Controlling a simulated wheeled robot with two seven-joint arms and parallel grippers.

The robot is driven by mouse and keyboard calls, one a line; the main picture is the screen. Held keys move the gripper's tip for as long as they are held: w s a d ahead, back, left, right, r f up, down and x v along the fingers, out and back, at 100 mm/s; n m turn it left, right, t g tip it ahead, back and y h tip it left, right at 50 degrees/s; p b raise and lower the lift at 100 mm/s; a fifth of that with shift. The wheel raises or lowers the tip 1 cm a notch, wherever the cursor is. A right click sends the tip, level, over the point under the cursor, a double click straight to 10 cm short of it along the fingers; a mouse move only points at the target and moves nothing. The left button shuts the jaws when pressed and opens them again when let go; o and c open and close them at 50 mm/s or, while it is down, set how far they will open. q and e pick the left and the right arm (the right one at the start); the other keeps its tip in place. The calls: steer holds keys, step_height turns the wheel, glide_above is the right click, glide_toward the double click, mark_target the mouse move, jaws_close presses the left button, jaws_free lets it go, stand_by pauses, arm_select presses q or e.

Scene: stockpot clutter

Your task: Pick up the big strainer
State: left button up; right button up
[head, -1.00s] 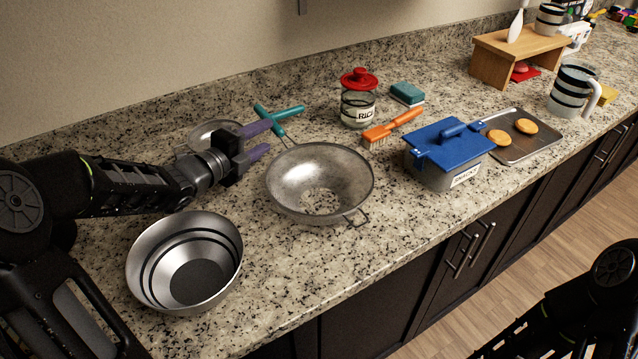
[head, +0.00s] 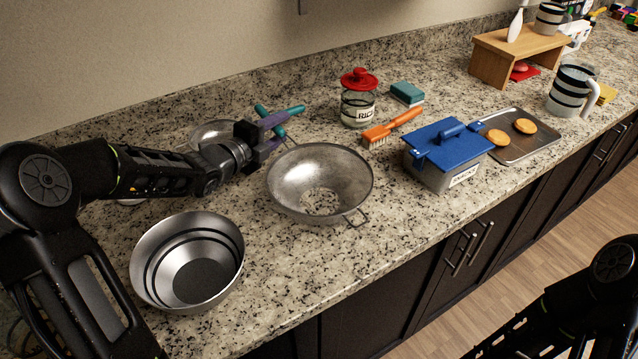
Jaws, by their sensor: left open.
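The big strainer (head: 289,182) is a wide, round metal bowl lying on the counter near the middle of the head view. A wire loop shows at its front right rim, and a teal handle (head: 262,110) is at its back left. A smaller metal strainer (head: 205,131) lies behind my left arm, partly hidden; a second teal handle crosses near the first. My left gripper (head: 283,131) is open, its purple fingers at the big strainer's handle, behind the bowl's left rim. The fingers partly hide the handle; I cannot tell whether they touch it. My right gripper is out of view.
A steel bowl (head: 150,262) stands at the front left below my left arm. Right of the strainer are a rice jar (head: 358,104), an orange brush (head: 392,127), a sponge (head: 407,93), and a blue-lidded box (head: 450,145). The counter in front of the strainer is clear.

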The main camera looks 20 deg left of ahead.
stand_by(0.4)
arm_select(q)
jaws_close()
stand_by(1.3)
